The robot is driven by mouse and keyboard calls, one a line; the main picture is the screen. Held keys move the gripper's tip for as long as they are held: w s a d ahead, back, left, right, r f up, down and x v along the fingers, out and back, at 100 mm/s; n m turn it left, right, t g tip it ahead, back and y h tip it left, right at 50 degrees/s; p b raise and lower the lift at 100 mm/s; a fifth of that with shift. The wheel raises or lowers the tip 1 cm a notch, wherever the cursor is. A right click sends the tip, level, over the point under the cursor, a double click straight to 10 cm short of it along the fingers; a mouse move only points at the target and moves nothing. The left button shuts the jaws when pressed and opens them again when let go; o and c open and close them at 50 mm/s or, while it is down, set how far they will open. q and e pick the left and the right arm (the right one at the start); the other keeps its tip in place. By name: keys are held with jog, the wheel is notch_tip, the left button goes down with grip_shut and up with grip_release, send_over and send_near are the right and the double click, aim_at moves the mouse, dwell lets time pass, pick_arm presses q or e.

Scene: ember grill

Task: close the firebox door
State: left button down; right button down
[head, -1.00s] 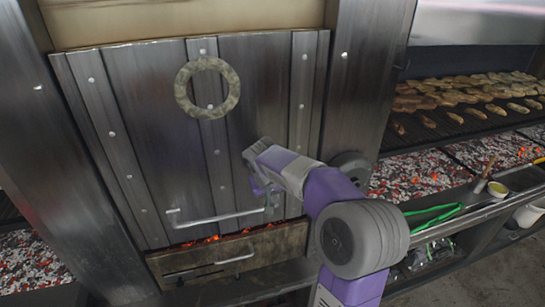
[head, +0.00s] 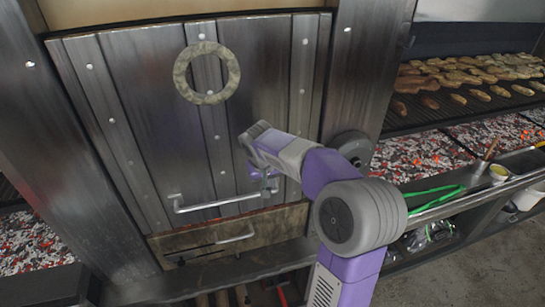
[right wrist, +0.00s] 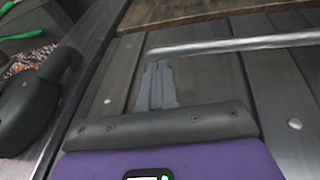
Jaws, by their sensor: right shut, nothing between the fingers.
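The firebox door (head: 155,110) is a big riveted metal panel with a round stone-like ring (head: 207,72) and a bar handle (head: 222,202) low on its face. Its lower edge sits at the top of the wooden drawer front (head: 230,235), and no glowing gap shows between them. My right gripper (head: 267,180) is shut and empty in front of the door, at the right end of the handle. In the right wrist view its closed fingers (right wrist: 156,85) point at the door face near the end of the handle bar (right wrist: 235,45). My left gripper is not in view.
A grill with meat (head: 455,75) over glowing coals (head: 430,150) is at the right. A shelf there holds green tongs (head: 440,195) and a small yellow-filled bowl (head: 498,172). Coals (head: 30,250) also lie at the far left.

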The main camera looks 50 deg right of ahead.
jog(key=r, duration=0.1)
jog(key=a+r, duration=0.1)
jog(key=r, duration=0.1)
jog(key=r+p, duration=0.1)
jog(key=shift+w+a+r, duration=0.3)
jog(key=shift+w+a, duration=0.05)
jog(key=shift+w, duration=0.05)
jog(key=p+v, duration=0.1)
jog(key=v, duration=0.7)
jog(key=shift+s, duration=0.2)
